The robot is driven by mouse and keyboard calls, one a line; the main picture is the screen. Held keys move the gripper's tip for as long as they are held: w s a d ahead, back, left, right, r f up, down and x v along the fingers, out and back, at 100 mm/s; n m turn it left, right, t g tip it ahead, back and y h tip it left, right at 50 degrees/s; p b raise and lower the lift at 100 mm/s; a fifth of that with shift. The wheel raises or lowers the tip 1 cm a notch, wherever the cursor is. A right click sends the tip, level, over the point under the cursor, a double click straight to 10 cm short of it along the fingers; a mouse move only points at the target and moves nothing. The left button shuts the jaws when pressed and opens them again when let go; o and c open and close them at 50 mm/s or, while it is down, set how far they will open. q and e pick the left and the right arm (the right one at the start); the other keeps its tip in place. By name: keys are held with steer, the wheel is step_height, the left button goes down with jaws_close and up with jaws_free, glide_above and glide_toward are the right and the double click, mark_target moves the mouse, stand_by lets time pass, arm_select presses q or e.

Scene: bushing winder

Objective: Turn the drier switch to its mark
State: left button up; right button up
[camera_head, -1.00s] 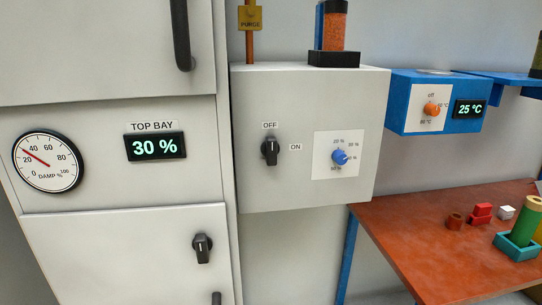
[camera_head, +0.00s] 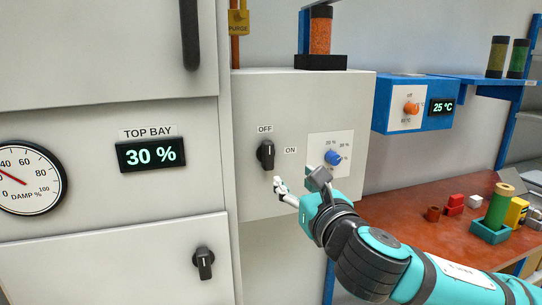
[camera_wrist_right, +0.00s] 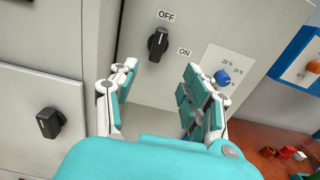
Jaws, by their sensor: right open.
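The drier switch (camera_head: 265,155) is a black rotary knob on the front of a grey box, and its handle stands roughly upright. The OFF label (camera_head: 265,129) is above it and the ON label (camera_head: 290,150) is to its right. My right gripper (camera_head: 298,182) is open and empty, below and right of the switch in the head view. In the right wrist view the switch (camera_wrist_right: 158,44) lies ahead, between and beyond the spread fingertips (camera_wrist_right: 160,76), with no contact visible. My left gripper is not in view.
A blue dial (camera_head: 333,158) on a white plate sits right of the switch, close to my right fingers. Another black knob (camera_head: 203,263) is on the lower cabinet door. The display (camera_head: 151,154) reads 30 %. A red-brown table (camera_head: 400,215) with small parts stands to the right.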

mark_target(270, 155)
steer(key=p+x, duration=0.2)
steer(key=x, duration=1.2)
steer(key=shift+w+a+p, duration=0.25)
steer(key=shift+w+p, duration=0.1)
steer(key=shift+c, duration=0.4)
jaws_close()
